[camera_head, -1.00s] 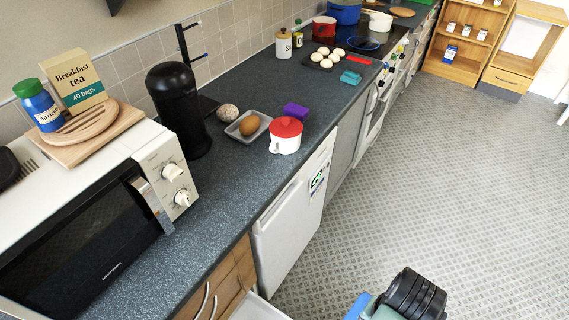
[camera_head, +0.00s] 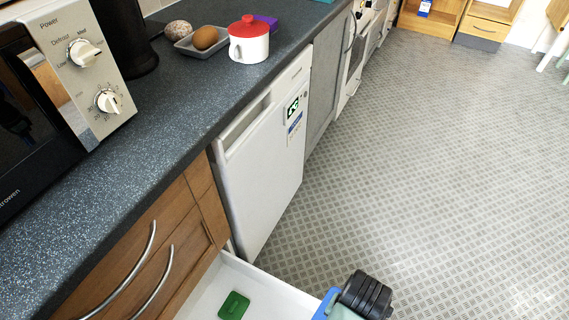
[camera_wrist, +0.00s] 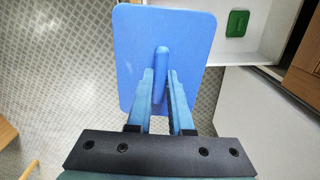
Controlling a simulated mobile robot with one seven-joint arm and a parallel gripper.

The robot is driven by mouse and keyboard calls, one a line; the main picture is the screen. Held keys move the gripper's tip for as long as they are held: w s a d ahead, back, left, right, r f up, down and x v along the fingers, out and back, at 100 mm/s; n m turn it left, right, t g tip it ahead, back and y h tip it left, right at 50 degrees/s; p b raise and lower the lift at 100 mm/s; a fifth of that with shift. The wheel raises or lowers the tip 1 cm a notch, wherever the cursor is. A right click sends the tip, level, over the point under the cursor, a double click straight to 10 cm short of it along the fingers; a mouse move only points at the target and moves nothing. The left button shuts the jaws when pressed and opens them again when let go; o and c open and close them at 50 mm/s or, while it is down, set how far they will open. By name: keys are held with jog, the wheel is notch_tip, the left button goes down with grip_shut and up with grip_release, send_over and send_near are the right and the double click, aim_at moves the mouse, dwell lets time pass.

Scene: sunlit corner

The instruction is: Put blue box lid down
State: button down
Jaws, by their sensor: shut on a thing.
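The blue box lid (camera_wrist: 135,45) is a flat rounded rectangle with a raised handle, seen face-on in the wrist view. My gripper (camera_wrist: 162,85) is shut on the lid's handle, with a finger on each side. The lid is held in the air. In the head view only a blue sliver of the lid (camera_head: 326,304) shows at the bottom edge beside my dark wrist. I see no blue box.
An open white drawer (camera_head: 200,300) with a green item (camera_head: 234,305) in it lies left of my gripper. The counter (camera_head: 150,160) holds a microwave (camera_head: 85,60), a red-lidded white pot (camera_head: 249,40) and a grey tray (camera_head: 187,44).

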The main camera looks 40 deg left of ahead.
jog(key=s+a+f+b, duration=0.2)
jog(key=f+b, duration=1)
jog(key=f, duration=0.4)
jog(key=s+a+f+n+b, duration=0.1)
jog(key=s+f+b, duration=0.1)
jog(key=f+b, duration=1)
notch_tip(320, 180, down, 4)
jog(key=shift+s+a+r+n, duration=0.1)
jog(key=shift+s+a+n, duration=0.2)
jog(key=shift+s+a, duration=0.1)
jog(key=shift+b, duration=0.3)
notch_tip(320, 180, down, 10)
jog(key=b, duration=0.6)
jog(key=shift+b, duration=0.3)
jog(key=shift+f, duration=0.5)
jog(key=c, duration=0.8)
grip_release()
jog(key=shift+r, duration=0.1)
